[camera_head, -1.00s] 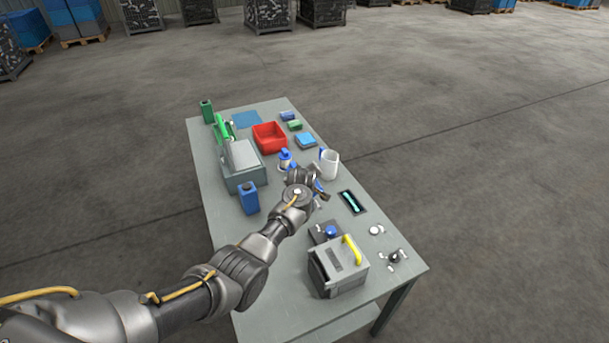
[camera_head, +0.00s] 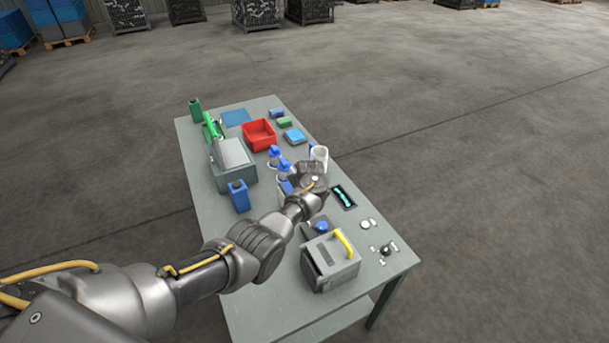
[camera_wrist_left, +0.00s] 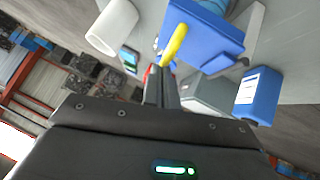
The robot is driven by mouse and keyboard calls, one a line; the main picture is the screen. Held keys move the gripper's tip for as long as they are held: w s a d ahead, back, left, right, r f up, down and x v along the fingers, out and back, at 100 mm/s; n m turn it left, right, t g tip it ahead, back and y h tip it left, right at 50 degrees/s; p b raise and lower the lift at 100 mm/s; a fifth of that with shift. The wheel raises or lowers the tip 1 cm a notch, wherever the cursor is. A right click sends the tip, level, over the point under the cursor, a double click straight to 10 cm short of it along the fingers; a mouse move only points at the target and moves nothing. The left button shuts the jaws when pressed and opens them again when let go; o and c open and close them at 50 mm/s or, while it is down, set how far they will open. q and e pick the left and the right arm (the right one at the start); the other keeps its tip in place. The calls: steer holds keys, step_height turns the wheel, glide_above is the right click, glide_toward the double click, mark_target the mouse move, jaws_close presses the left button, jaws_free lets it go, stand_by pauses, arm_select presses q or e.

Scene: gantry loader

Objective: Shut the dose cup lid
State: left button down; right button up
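In the left wrist view, a large blue part (camera_wrist_left: 208,38) with a yellow tab (camera_wrist_left: 175,42) stands close beyond my fingertips. It looks like the dose cup lid, but I cannot be sure, and the cup beneath is not clear. My left gripper (camera_wrist_left: 160,75) has its two dark fingers side by side, with no visible thing between them. The tab's end appears right at the fingertips; I cannot tell whether they touch. In the head view, my left gripper (camera_head: 316,181) is over the table's middle, and blue and white parts (camera_head: 285,186) show beside it, partly hidden. My right gripper is not in view.
A blue bottle (camera_head: 238,196) and grey box (camera_head: 232,172) stand left of the gripper. A white cylinder (camera_head: 319,158) is behind it. A grey box with a yellow handle (camera_head: 331,263) is nearer. A red bin (camera_head: 259,134) is farther back. The table's right edge is close.

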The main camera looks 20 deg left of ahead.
arm_select(q)
steer(key=shift+r+p, duration=0.45)
steer(key=shift+p, duration=0.05)
steer(key=w+r+p+v, duration=0.1)
steer(key=p+v, duration=0.3)
steer(key=v, duration=0.8)
steer(key=shift+a+r, duration=0.35)
steer(key=shift+r, duration=0.05)
steer(key=shift+w, duration=0.15)
